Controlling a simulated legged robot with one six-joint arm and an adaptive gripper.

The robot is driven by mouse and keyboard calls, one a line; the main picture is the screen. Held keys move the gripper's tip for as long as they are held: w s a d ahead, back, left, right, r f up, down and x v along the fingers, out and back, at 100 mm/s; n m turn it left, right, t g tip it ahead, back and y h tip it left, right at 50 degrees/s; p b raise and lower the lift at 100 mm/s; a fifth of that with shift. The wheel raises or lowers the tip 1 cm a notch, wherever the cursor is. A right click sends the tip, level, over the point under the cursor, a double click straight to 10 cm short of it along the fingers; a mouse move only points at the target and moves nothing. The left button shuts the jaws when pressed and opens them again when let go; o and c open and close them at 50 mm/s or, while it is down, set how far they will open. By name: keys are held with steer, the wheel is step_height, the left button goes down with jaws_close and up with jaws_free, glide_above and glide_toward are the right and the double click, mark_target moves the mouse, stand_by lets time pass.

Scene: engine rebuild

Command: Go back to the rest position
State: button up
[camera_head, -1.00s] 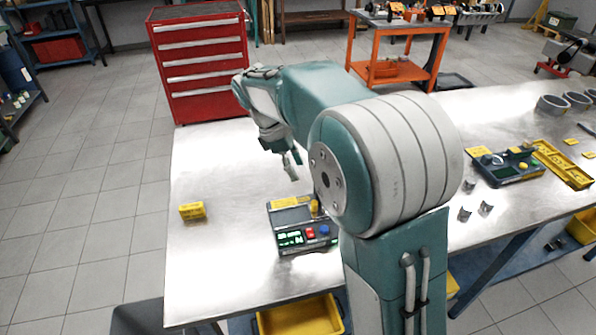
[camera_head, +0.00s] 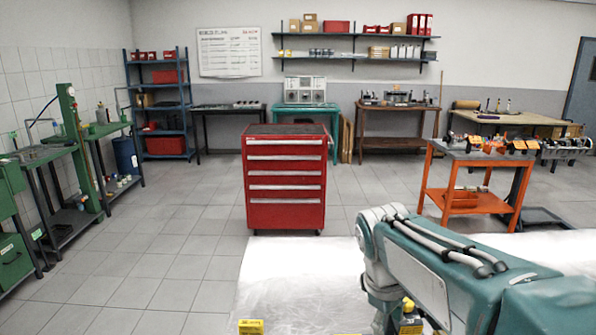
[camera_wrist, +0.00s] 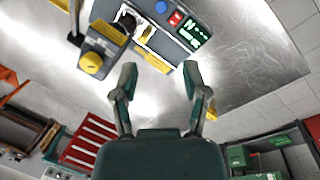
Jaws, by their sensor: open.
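My gripper (camera_wrist: 160,78) is open in the wrist view, its two fingers apart with nothing between them. A dark grey test device (camera_wrist: 185,50) lies beyond the fingertips on the metal table (camera_wrist: 245,70). It has a yellow knob (camera_wrist: 92,62), a blue button, a red button (camera_wrist: 175,18) and a lit green display. In the head view my arm reaches in from the right above the table (camera_head: 290,270), and the fingertips are not clearly visible there.
A yellow block (camera_head: 250,327) sits at the table's near left. A red tool cabinet (camera_head: 286,180) stands behind the table, and an orange cart (camera_head: 470,195) stands to the right. Green benches (camera_head: 60,150) line the left. The floor between is free.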

steer(key=s+f+m+t+y, duration=0.1)
steer(key=s+m+t, duration=0.3)
steer(key=s, duration=0.9)
steer(key=shift+s+m+t+y, duration=0.4)
steer(key=shift+m+y, duration=0.1)
steer(key=shift+m, duration=1.4)
